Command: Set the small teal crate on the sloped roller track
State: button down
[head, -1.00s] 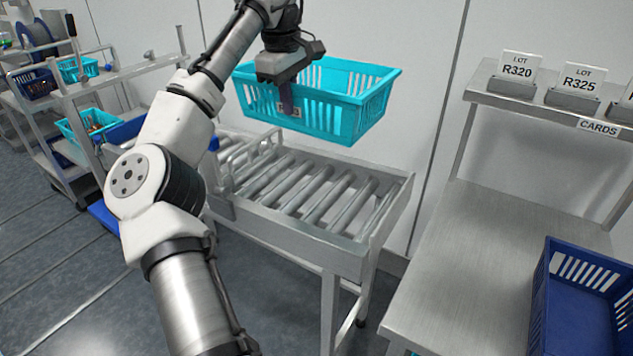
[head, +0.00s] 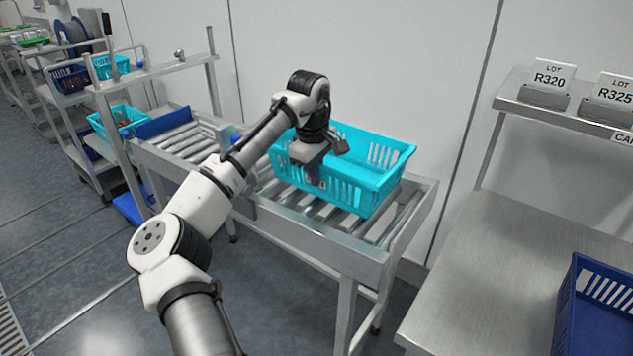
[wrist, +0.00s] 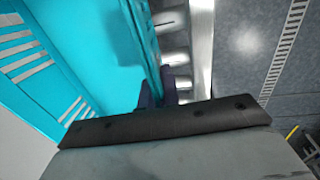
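The small teal crate (head: 385,186) is at the roller track (head: 412,215), upright and roughly level, over the rollers at its right part. Whether its base touches the rollers or hangs just above them I cannot tell. My gripper (head: 315,178) is shut on the crate's near side wall. In the wrist view the crate (wrist: 90,40) fills the left side, with its wall between my fingers (wrist: 157,95). The rollers (wrist: 172,40) show right beside and below that wall. The crate's inside looks empty where visible.
A steel bench (head: 470,270) with a blue crate (head: 600,310) stands at the right, under a shelf of lot cards (head: 549,78). At the left are a cart with other teal crates (head: 118,120) and a post frame (head: 150,70). A wall stands behind the track.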

jog(key=shift+f, duration=1.2)
jog(key=shift+f, duration=0.6)
jog(key=c, duration=1.6)
grip_release()
jog(key=shift+c, duration=0.2)
jog(key=shift+r, duration=0.1)
notch_tip(320, 180, up, 13)
jog(key=s, duration=0.1)
jog(key=shift+a+b, duration=0.35)
jog(key=shift+a, duration=0.1)
